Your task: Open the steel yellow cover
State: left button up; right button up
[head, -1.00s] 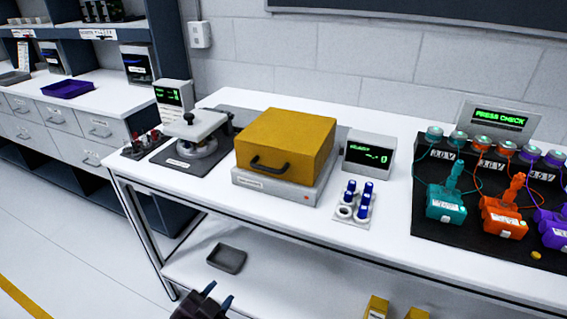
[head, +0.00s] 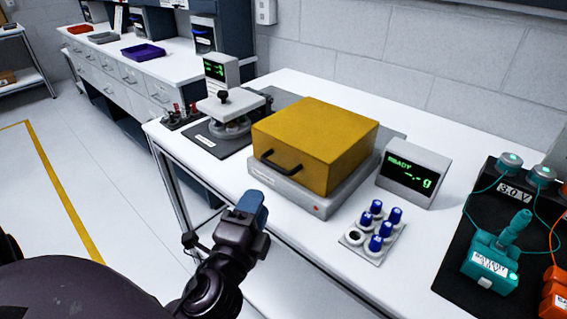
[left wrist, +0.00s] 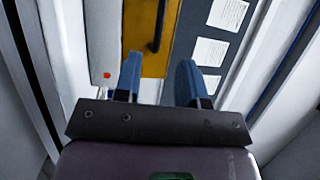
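The yellow cover (head: 325,138) is a box-shaped lid, closed on its pale grey base (head: 270,190) on the white bench. A black bar handle (head: 280,163) is on its front face. My left gripper (head: 254,203) is in front of the bench, short of the cover and handle and not touching either. In the left wrist view its two blue fingers (left wrist: 158,82) are apart with nothing between them. Part of the yellow cover (left wrist: 145,45) and its black handle (left wrist: 159,25) show ahead of the fingers there. My right gripper is not in view.
A display reading READY (head: 414,174) stands right of the cover, with a rack of blue-capped vials (head: 374,232) in front of it. A press-like device (head: 228,110) stands left of the cover. A teal unit (head: 490,258) sits on a black mat at the right.

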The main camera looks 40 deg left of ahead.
aim_at(274, 164)
pick_arm(q)
jog(key=p+x, duration=0.1)
jog(key=x, duration=0.9)
jog(key=shift+w+a, duration=0.15)
jog(key=shift+w, duration=0.1)
grip_shut()
